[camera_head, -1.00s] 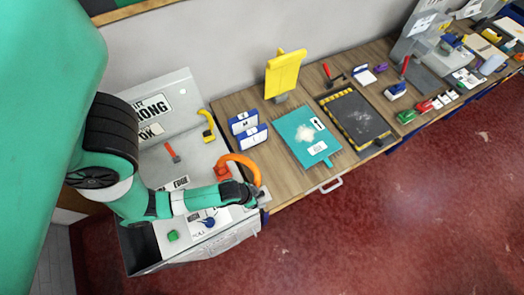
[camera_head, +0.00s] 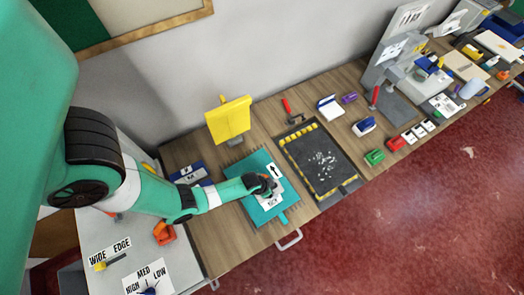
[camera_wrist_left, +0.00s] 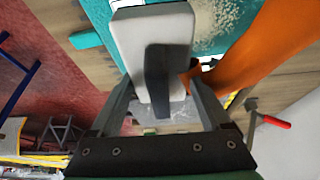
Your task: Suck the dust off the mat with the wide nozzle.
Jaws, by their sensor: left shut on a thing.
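The teal mat (camera_head: 245,165) lies on the wooden bench in the head view, with a white arrow label on it. My left gripper (camera_head: 268,186) is over the mat, and its arm covers part of it. In the left wrist view the gripper is shut on a pale grey, block-shaped tool (camera_wrist_left: 155,45). An orange hose (camera_wrist_left: 265,45) runs beside the tool. Pale speckled dust (camera_wrist_left: 222,16) lies on the mat just beyond the tool. Whether the tool touches the mat, I cannot tell. My right gripper is not in view.
A dark tray (camera_head: 300,152) with white bits and a yellow-striped edge lies right of the mat. A yellow panel (camera_head: 230,118) stands behind it. Blue-and-white holders (camera_head: 190,173) are left, partly behind my arm. WIDE and EDGE labels (camera_head: 110,250) are on the grey station at lower left.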

